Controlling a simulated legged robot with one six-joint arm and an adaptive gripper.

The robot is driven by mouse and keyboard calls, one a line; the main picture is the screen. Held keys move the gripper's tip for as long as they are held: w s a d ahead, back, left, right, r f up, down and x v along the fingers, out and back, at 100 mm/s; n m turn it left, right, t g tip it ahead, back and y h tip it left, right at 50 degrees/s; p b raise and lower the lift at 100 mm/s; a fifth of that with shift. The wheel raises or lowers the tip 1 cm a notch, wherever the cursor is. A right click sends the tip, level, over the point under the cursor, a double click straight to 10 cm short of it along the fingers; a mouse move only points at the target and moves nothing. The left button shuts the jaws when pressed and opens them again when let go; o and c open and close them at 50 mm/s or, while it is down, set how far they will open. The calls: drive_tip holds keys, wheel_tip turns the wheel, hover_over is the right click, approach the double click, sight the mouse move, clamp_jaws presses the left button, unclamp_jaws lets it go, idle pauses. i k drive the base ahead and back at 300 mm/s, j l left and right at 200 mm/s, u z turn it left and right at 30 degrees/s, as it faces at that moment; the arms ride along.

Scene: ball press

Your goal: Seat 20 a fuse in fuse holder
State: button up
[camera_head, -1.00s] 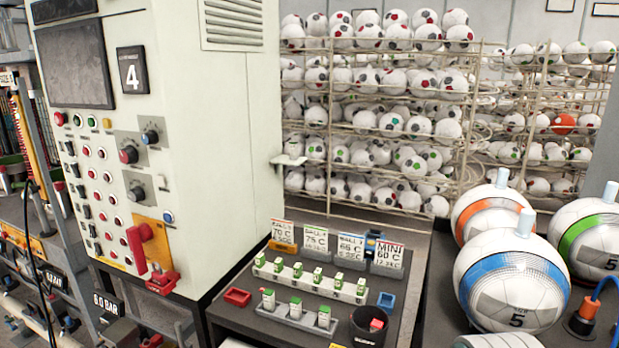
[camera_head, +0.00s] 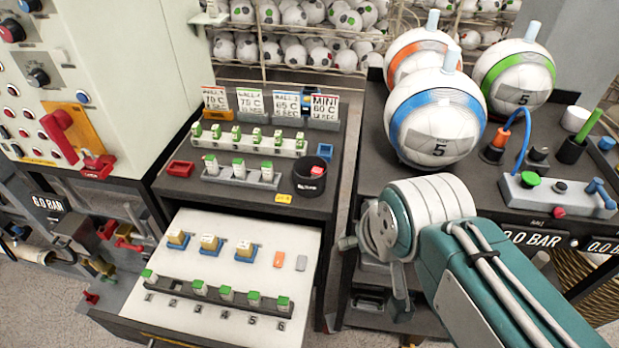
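An open drawer (camera_head: 215,325) with a white top holds a dark strip (camera_head: 172,287) with places numbered 1 to 6. White blocks with green tops (camera_head: 226,293) stand at several places; place 2 looks empty. Behind it are three blue-based holders with cream blocks (camera_head: 209,244). An orange piece (camera_head: 279,258) and a grey piece (camera_head: 301,262) lie to their right. No fuse rating is readable. My teal and white arm reaches in from the lower right. My gripper (camera_head: 375,265) is at its left end, right of the drawer and apart from it; its fingers are not clear.
The bench above the drawer bears a white rack (camera_head: 248,142), a grey rack (camera_head: 240,177), a red tray (camera_head: 180,168), a black cup (camera_head: 309,178) and sign cards. A control cabinet (camera_head: 130,70) stands left. Balls (camera_head: 434,118) and a control box (camera_head: 555,195) are at right.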

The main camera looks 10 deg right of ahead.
sight(316, 172)
drive_tip(key=k+j+z, duration=0.2)
drive_tip(key=j, duration=0.35)
drive_tip(key=k+j+z, duration=0.15)
drive_tip(key=j, duration=0.25)
drive_tip(key=k+j+z, duration=0.1)
drive_tip(key=j, duration=0.3)
drive_tip(key=i+j+z, duration=0.1)
drive_tip(key=j, duration=0.2)
drive_tip(key=i+j+z, duration=0.1)
drive_tip(key=j, duration=0.2)
drive_tip(key=i+j+z, duration=0.1)
drive_tip(key=j, duration=0.2)
